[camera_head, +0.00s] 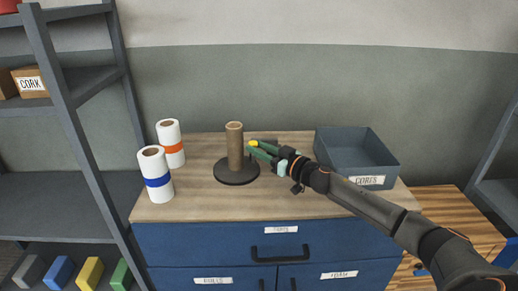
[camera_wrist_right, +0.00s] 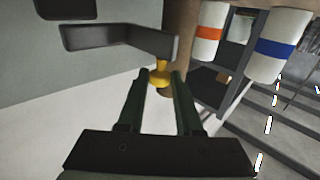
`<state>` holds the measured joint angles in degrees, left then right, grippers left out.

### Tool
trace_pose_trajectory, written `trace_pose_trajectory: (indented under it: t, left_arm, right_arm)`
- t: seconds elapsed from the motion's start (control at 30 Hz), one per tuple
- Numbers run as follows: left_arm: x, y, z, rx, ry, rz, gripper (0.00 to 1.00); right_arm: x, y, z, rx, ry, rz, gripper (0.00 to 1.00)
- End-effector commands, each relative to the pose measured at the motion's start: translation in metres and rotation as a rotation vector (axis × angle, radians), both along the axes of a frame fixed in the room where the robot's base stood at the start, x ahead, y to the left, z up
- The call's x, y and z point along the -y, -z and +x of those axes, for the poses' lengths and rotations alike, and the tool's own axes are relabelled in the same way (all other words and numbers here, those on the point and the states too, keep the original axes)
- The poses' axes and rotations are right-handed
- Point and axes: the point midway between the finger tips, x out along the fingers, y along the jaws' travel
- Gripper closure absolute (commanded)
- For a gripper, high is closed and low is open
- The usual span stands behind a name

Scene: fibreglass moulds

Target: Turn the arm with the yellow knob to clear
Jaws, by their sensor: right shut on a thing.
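The yellow knob (camera_head: 253,143) is beside the brown cardboard tube (camera_head: 235,146), on its right. The tube stands upright on a round black base (camera_head: 237,176) on the cabinet top. My right gripper (camera_head: 257,149) reaches in from the right and is shut on the knob. In the right wrist view the knob (camera_wrist_right: 159,76) sits between the fingertips of my right gripper (camera_wrist_right: 160,80). The dark flat arm (camera_wrist_right: 120,40) runs across just above the knob, close to the tube (camera_wrist_right: 181,25). In the head view my gripper hides most of this arm. My left gripper is out of view.
Two white rolls, one with an orange band (camera_head: 170,146) and one with a blue band (camera_head: 157,176), stand left of the tube. A grey bin labelled CORES (camera_head: 355,183) sits at the right. A grey shelf rack (camera_head: 80,130) stands at the left. The front of the cabinet top (camera_head: 215,207) is clear.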

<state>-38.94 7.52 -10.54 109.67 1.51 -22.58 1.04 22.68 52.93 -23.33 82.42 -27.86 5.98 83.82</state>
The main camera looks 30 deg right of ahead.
Motion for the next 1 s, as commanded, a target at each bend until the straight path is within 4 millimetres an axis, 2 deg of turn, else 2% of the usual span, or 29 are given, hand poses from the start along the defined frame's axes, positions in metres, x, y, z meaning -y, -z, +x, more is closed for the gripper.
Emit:
trace_pose_trajectory:
  t: [1.0]
  left_arm:
    - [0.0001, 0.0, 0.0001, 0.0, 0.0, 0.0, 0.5]
  right_arm:
    - [0.0029, 0.0011, -0.0022, -0.003, -0.028, -0.003, 1.0]
